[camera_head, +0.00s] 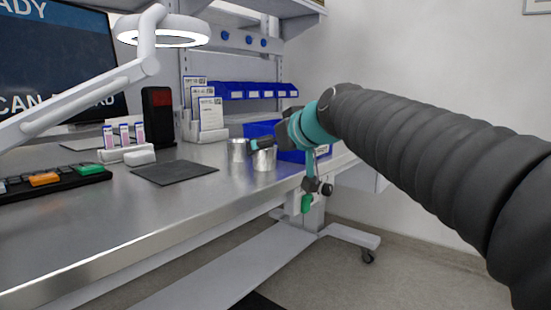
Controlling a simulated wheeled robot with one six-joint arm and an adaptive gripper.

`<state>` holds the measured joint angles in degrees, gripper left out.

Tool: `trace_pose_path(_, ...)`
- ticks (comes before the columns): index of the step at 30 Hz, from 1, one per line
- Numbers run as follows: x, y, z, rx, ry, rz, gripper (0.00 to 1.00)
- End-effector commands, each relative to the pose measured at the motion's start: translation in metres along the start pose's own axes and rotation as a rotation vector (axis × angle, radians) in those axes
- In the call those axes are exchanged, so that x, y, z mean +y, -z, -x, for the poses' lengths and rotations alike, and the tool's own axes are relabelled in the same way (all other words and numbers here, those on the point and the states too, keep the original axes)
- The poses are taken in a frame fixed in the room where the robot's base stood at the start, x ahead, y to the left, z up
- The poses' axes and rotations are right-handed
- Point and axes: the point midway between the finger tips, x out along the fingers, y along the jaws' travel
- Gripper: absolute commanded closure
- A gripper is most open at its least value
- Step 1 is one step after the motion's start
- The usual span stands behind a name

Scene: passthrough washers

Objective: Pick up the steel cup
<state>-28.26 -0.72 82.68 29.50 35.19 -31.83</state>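Two small shiny steel cups stand upright on the metal workbench (110,222). The left cup (237,151) stands apart from my gripper. The right cup (264,160) stands slightly nearer the bench's front edge. My gripper (259,143) reaches in from the right, its dark fingers at the right cup's top. Part of that cup's rim is hidden behind them. I cannot tell whether the fingers touch the cup or are open or shut.
A blue bin (262,129) stands behind the cups, partly hidden by my arm. A dark mat (174,172) lies to the left. A white card holder (207,125) stands behind. A ring lamp (163,31) hangs over the bench. The front left bench surface is clear.

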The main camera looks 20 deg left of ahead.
Motion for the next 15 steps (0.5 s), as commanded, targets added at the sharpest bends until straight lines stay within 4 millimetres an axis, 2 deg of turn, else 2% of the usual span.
trace_pose_path(5, 0.001, -0.001, -0.010, -0.002, 0.000, 0.000, 0.08)
trace_pose_path(15, 0.007, -0.003, -0.052, -0.001, 0.000, 0.001, 0.08)
